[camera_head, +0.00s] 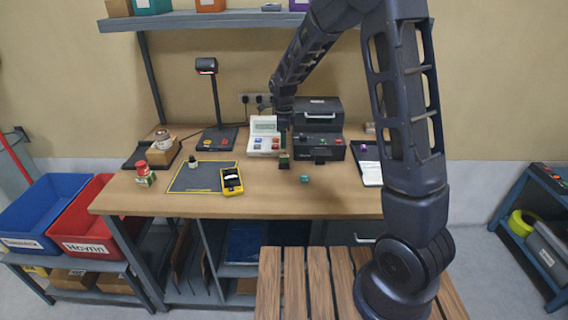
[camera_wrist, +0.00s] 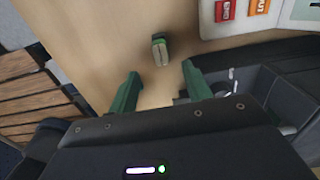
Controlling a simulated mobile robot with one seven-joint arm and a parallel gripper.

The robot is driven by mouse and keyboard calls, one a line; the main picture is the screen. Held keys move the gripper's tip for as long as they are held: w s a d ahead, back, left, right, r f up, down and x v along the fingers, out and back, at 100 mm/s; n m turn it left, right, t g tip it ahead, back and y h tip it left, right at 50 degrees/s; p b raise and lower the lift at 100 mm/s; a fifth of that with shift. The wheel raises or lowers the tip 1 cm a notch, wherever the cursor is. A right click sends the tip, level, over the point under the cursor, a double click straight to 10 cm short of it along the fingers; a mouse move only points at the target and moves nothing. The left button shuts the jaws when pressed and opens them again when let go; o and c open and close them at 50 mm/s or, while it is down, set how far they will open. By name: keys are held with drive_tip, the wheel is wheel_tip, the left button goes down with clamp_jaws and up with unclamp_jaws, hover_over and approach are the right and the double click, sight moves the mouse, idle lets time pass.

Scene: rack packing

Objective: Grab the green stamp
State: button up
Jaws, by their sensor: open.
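Nothing is between the fingers. In the head view my gripper (camera_head: 284,149) points down over the stamp; whether they touch cannot be told.
A white device with coloured buttons (camera_head: 263,136) and a black machine (camera_head: 318,143) stand close behind. A teal round item (camera_head: 305,178) lies at the front right. A yellow meter (camera_head: 231,181) lies on the grey mat (camera_head: 195,179) to the left.

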sight(284, 155)
drive_tip(key=shift+d+f, duration=0.15)
drive_tip(key=shift+f, duration=5.35)
clamp_jaws()
drive_tip(key=shift+r, duration=0.15)
